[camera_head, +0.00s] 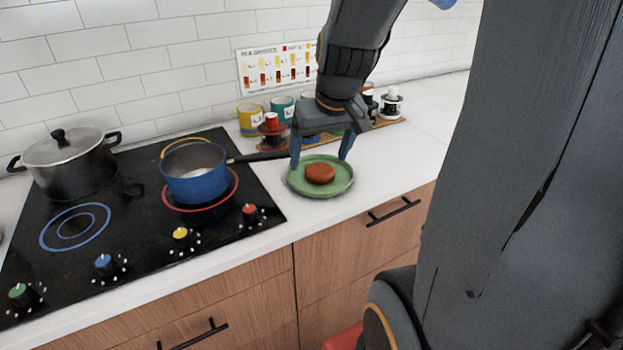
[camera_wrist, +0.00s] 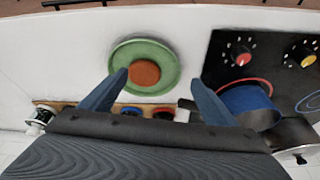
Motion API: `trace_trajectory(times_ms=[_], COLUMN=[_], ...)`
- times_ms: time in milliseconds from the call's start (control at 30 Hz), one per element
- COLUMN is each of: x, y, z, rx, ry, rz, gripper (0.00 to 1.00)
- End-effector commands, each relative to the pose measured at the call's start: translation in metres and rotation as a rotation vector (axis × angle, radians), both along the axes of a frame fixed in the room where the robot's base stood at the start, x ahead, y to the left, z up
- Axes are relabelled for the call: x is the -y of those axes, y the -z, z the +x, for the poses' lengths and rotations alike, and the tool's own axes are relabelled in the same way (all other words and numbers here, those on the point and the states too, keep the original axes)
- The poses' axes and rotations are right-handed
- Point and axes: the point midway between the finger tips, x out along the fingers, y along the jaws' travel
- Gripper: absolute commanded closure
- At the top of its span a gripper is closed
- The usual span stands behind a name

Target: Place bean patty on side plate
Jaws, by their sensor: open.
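The bean patty (camera_head: 319,173) is a reddish-brown round disc lying on the green side plate (camera_head: 341,186). The plate sits on the white counter to the right of the stove. In the wrist view the patty (camera_wrist: 144,73) rests inside the plate's rim (camera_wrist: 172,62), a little off its middle. My gripper (camera_head: 321,160) is above the plate with its blue fingers pointing down and spread apart. The patty looks apart from both fingers.
A blue pot (camera_head: 195,177) with a handle pointing toward the plate sits on the black stove (camera_head: 120,235). A lidded dark pot (camera_head: 70,165) is at the far left. Cups and jars (camera_head: 250,118) line the wall behind my gripper. Counter to the right of the plate is clear.

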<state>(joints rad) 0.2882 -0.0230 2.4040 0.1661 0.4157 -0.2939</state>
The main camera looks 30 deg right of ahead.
Motion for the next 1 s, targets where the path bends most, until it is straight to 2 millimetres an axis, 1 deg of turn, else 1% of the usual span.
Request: trace_trajectory(times_ms=[33,100,200,300,400,467,1000], x=[-0.023,-0.051,-0.082,-0.1,-0.108,-0.109,-0.109], y=[0.015,0.035,0.057,0.071,0.078,0.079,0.078], z=[-0.011,-0.03,-0.057,-0.079,-0.09,-0.092,-0.091], rx=[-0.044,-0.104,-0.181,-0.236,-0.262,-0.267,-0.265], ry=[-0.032,-0.064,-0.103,-0.128,-0.137,-0.139,-0.137], rz=[0.009,0.016,0.016,0.01,0.004,0.003,0.004], gripper=[0.19,0.19,0.19,0.19,0.19,0.19,0.19])
